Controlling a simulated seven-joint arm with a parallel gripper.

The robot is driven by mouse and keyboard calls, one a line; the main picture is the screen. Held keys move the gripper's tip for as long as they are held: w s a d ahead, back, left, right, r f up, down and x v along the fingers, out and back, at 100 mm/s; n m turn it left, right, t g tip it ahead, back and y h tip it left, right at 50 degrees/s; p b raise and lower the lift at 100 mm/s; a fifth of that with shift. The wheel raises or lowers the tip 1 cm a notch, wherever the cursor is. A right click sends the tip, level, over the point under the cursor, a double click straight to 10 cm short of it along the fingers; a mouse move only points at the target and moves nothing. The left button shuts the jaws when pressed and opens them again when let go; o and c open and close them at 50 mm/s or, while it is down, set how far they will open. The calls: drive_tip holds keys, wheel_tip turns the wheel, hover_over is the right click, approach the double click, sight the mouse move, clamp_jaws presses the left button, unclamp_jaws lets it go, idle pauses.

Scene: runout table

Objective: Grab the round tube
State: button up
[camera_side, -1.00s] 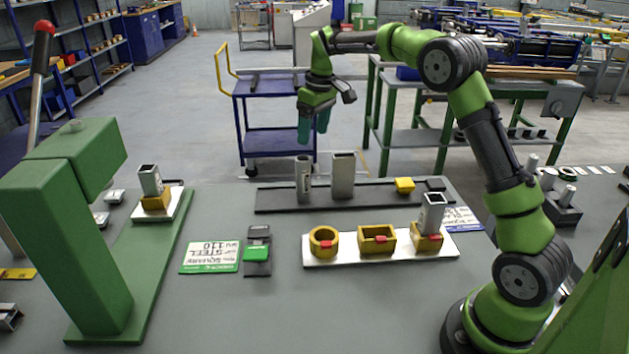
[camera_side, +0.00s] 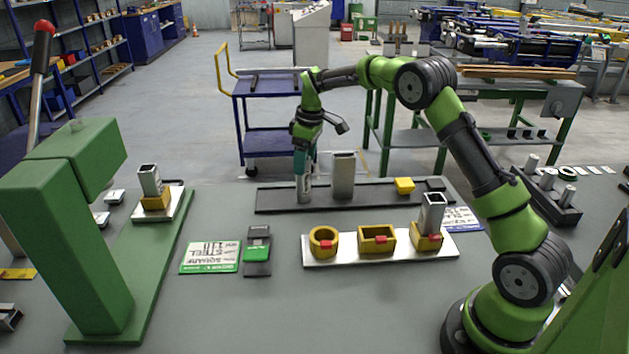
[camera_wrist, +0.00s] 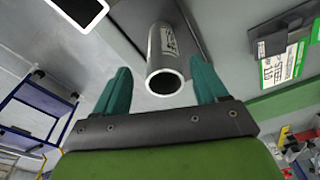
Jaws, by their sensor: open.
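The round tube (camera_side: 303,190) stands upright near the left end of the dark runout rail (camera_side: 273,201). It is a hollow grey metal tube, and its open round end faces the camera in the wrist view (camera_wrist: 164,78). My gripper (camera_side: 303,166) is over the tube, pointing down. In the wrist view my gripper (camera_wrist: 161,82) has its two teal fingers apart, one on each side of the tube, with a visible gap on both sides. The tube's upper part is partly hidden by the fingers in the side view.
A wider square tube (camera_side: 343,176) stands just right of the round tube. A yellow block (camera_side: 404,185) sits farther along the rail. In front is a white plate (camera_side: 342,259) with yellow holders, one holding a square tube (camera_side: 433,212). A green press (camera_side: 75,220) stands left.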

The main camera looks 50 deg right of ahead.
sight(303, 179)
drive_tip(key=shift+w+a+f, duration=0.15)
drive_tip(key=shift+a+f, duration=0.05)
drive_tip(key=shift+f, duration=1.15)
drive_tip(key=shift+w+a+f, duration=0.1)
drive_tip(key=shift+a+f, duration=0.05)
drive_tip(key=shift+f, duration=1.2)
drive_tip(key=c, duration=1.1)
drive_tip(key=shift+c, duration=0.2)
drive_tip(key=shift+r, duration=0.15)
